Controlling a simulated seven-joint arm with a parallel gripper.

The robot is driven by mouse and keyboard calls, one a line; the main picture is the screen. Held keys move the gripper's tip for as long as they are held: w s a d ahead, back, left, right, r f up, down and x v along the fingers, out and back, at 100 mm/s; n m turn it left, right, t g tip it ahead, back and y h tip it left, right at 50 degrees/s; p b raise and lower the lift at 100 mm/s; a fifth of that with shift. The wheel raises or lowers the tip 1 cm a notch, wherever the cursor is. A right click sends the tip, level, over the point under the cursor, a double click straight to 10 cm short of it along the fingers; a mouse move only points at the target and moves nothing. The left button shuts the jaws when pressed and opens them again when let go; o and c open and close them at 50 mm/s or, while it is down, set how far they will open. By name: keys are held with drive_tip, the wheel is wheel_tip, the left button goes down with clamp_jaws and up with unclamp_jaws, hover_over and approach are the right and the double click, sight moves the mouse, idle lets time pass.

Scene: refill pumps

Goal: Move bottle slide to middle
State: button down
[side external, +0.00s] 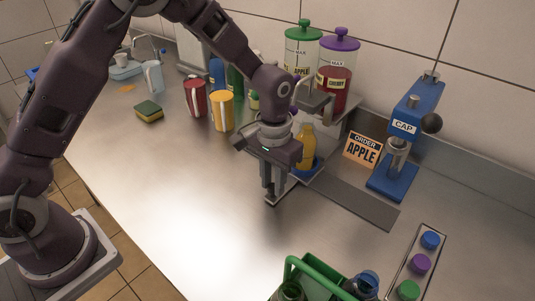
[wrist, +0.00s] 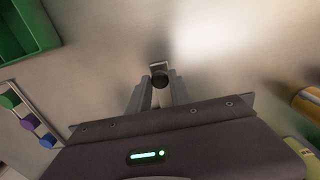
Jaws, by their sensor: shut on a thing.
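The bottle slide's blue seat (side external: 306,169) stands at the left end of a flat grey track (side external: 352,200), beneath the dispensers. A bottle with orange-yellow contents (side external: 307,142) stands upright on it, partly hidden by my gripper. A flat grey arm (side external: 287,187) reaches from the seat toward the front. My gripper (side external: 271,198) points down at the front end of that arm. In the wrist view, my gripper (wrist: 160,82) is shut on a dark round knob (wrist: 160,80) with a small grey bracket (wrist: 158,66) just beyond it.
The blue CAP press (side external: 392,185) stands at the track's right end, with an orange APPLE order sign (side external: 362,150) behind the track. Green-lidded (side external: 301,60) and purple-lidded (side external: 338,70) dispensers stand above. A cap tray (side external: 418,262) and green crate (side external: 320,277) lie front right.

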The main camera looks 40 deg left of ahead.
drive_tip(key=shift+d, duration=4.65)
drive_tip(key=c, duration=1.1)
unclamp_jaws()
wheel_tip(320, 180, up, 7)
